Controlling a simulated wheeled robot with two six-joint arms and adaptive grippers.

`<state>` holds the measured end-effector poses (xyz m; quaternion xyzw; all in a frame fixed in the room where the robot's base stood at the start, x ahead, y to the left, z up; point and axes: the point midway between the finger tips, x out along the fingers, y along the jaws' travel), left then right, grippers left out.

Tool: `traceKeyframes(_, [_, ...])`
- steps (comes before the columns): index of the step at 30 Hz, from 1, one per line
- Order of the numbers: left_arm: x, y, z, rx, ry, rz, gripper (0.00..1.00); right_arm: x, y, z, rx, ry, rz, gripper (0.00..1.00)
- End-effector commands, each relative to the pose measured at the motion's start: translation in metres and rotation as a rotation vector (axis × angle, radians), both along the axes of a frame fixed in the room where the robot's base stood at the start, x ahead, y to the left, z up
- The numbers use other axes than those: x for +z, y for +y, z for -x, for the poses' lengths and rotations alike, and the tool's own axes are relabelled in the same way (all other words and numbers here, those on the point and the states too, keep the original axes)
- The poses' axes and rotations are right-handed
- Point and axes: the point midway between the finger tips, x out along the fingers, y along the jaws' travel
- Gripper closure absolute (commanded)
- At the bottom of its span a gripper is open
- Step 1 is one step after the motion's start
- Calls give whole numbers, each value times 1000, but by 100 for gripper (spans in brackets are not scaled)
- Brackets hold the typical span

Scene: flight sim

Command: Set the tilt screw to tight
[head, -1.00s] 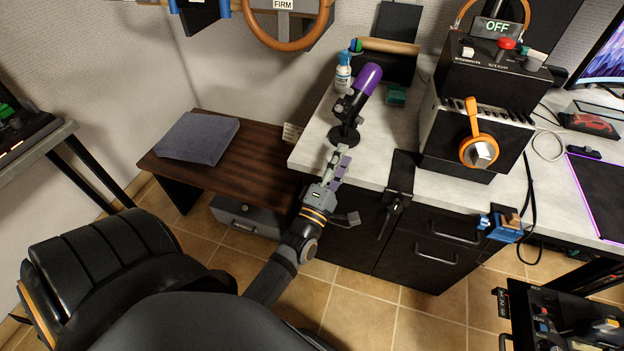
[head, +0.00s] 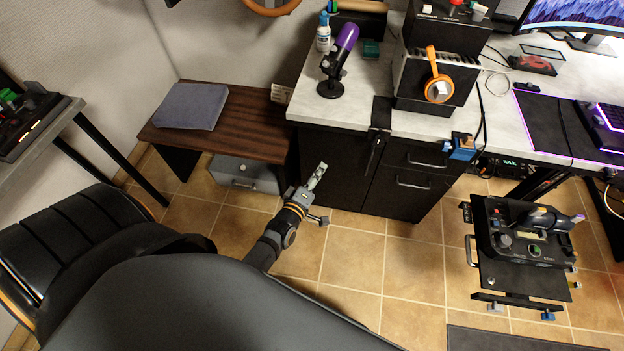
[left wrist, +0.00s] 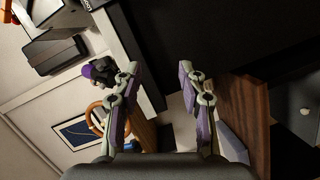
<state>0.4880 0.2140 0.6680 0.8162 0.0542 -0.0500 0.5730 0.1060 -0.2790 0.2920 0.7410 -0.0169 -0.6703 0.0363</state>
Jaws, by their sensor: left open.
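A purple and black microphone (head: 346,38) stands tilted on a small round black base at the left corner of the grey desk top (head: 375,107). A dark bracket joins it to the base; I cannot pick out a tilt screw or its setting at this size. A purple-topped dark thing that looks like the microphone (left wrist: 95,70) shows at the left of the left wrist view. My left gripper (head: 318,173) is open and empty, in front of the black cabinet and well short of the microphone; its spread fingers show in the left wrist view (left wrist: 158,68). My right gripper is out of view.
A low brown bench (head: 250,125) with a grey cushion (head: 191,106) stands left. A control console (head: 525,235) is at right.

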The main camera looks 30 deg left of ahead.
Motion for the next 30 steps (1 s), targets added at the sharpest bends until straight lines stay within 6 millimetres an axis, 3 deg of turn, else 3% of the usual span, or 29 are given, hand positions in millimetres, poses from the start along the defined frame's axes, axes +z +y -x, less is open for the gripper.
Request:
traceKeyframes(1, [-2,0,2,-6,25,-24,59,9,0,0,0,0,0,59])
traceKeyframes(7, [-20,0,9,-23,85,-79,59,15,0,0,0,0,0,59])
traceKeyframes(22, [-28,0,11,-28,101,-92,59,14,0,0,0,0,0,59])
traceKeyframes(25, [-66,0,25,-58,193,-171,59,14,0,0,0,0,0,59])
traceKeyframes(30, [-172,8,84,-192,468,-415,59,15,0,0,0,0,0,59])
